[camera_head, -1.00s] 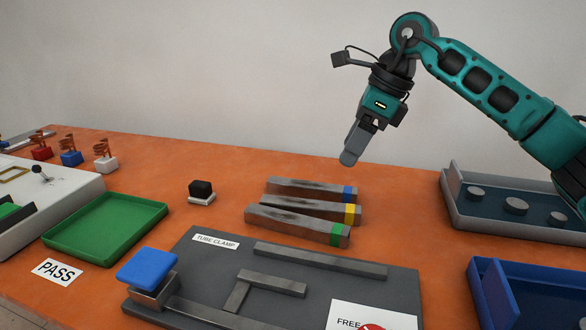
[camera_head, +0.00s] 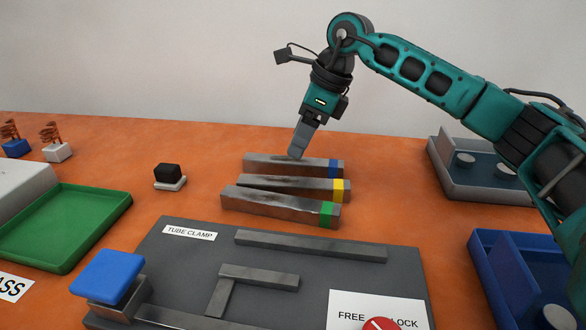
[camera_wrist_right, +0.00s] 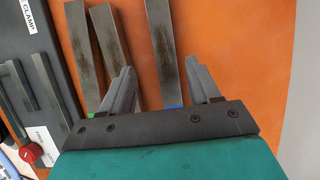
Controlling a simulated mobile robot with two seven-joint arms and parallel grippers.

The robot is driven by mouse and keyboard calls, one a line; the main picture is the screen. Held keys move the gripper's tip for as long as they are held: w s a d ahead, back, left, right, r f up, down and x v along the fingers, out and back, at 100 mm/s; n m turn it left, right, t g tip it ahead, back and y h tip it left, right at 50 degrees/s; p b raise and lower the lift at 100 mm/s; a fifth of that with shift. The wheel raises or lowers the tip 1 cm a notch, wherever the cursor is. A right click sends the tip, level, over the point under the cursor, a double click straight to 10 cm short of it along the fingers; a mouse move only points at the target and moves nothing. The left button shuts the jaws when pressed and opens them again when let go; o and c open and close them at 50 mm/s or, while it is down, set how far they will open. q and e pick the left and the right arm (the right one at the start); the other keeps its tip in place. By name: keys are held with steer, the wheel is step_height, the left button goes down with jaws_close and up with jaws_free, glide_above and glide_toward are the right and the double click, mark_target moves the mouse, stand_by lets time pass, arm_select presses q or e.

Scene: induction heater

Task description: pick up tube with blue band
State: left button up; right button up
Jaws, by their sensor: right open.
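The tube with the blue band (camera_head: 290,165) is a grey metal bar lying at the back of a row of three on the orange table. Its blue band is at its right end. My right gripper (camera_head: 297,152) is just above the middle of this tube. In the right wrist view my gripper (camera_wrist_right: 160,68) is open, and the blue-banded tube (camera_wrist_right: 161,45) runs between its two fingers. The gap in height between fingers and tube is hard to judge. My left gripper is not in view.
The yellow-banded tube (camera_head: 300,187) and green-banded tube (camera_head: 275,205) lie close in front. The grey tube clamp plate (camera_head: 180,255) is nearer. A green tray (camera_head: 65,225) is left; a grey tray (camera_head: 490,190) and blue bin (camera_head: 510,285) are right.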

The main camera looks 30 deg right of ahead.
mark_target(293, 166)
steer(key=b+x, duration=0.1)
steer(key=x, duration=0.1)
steer(key=d+x, duration=0.1)
steer(key=x, duration=0.2)
steer(key=shift+f+b, duration=0.2)
steer(key=shift+b, duration=0.2)
steer(key=shift+r, duration=0.1)
jaws_close()
